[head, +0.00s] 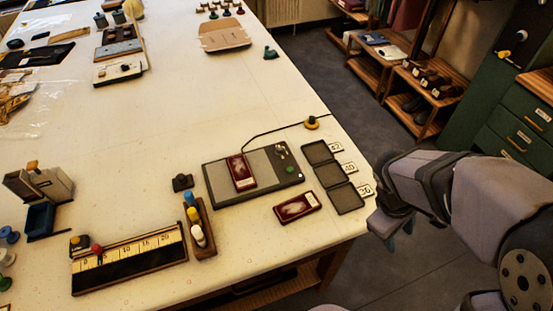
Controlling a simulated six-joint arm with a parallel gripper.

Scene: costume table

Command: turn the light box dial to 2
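The light box (218,186) is a flat dark box with a grey top, lying near the table's right edge. Its dial (280,150) looks like a small pale knob at the upper right corner; its numbers and pointer are too small to read. A green button (289,169) sits below the dial. A dark red plate (241,173) lies on the light box. My gripper (399,238) hangs beyond the table's right edge, right of and below the light box, apart from everything. Its bluish fingers are small and partly hidden, so the opening between them is unclear.
A second dark red plate (297,206) and dark trays (332,173) with number cards (350,167) lie between the light box and my gripper. A bottle rack (203,240) stands left. The table's middle is clear.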

